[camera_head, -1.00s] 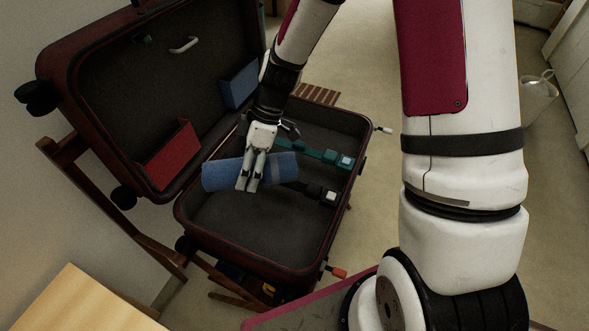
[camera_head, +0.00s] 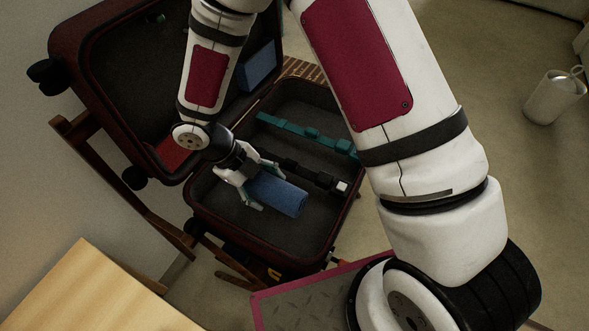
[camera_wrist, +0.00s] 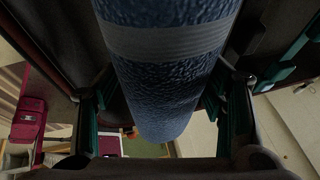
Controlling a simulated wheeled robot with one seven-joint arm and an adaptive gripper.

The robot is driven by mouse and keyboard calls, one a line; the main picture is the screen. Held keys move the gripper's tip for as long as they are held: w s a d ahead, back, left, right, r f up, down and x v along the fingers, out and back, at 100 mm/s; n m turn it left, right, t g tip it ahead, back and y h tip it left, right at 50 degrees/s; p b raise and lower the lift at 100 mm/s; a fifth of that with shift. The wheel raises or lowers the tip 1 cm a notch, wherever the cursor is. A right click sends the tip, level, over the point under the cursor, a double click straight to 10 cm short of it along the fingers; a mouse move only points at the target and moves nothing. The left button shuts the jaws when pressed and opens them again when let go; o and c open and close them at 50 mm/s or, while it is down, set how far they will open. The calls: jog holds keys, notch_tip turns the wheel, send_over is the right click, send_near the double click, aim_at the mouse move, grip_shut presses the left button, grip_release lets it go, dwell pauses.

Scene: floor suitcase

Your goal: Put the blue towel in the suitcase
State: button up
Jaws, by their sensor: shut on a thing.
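The blue towel (camera_head: 285,198) is a rolled cylinder with a paler striped band. It is over the base of the open dark red suitcase (camera_head: 231,217), near the middle of the compartment. I cannot tell whether it touches the bottom. My gripper (camera_head: 266,189) is shut on the towel, with a finger on either side of it, and reaches in from the left. In the wrist view the towel (camera_wrist: 165,85) fills the middle between the dark green fingers, tilted slightly. Part of the towel is hidden by my gripper in the head view.
The raised lid (camera_head: 120,85) stands at the back left, with a blue item (camera_head: 257,65) and a partly hidden red item (camera_head: 172,154). Teal and black straps (camera_head: 300,133) cross the base. A wooden table (camera_head: 90,290) is at the lower left.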

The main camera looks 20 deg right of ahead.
jog(key=shift+f, duration=0.3)
notch_tip(320, 180, down, 10)
jog(key=shift+r+b, duration=0.25)
jog(key=shift+b, duration=1)
jog(key=shift+f, duration=0.15)
jog(key=o, duration=1.3)
jog(key=shift+c, duration=0.2)
jog(key=p+v, duration=0.2)
jog(key=v, duration=1)
jog(key=shift+s, duration=0.1)
jog(key=shift+r, duration=0.2)
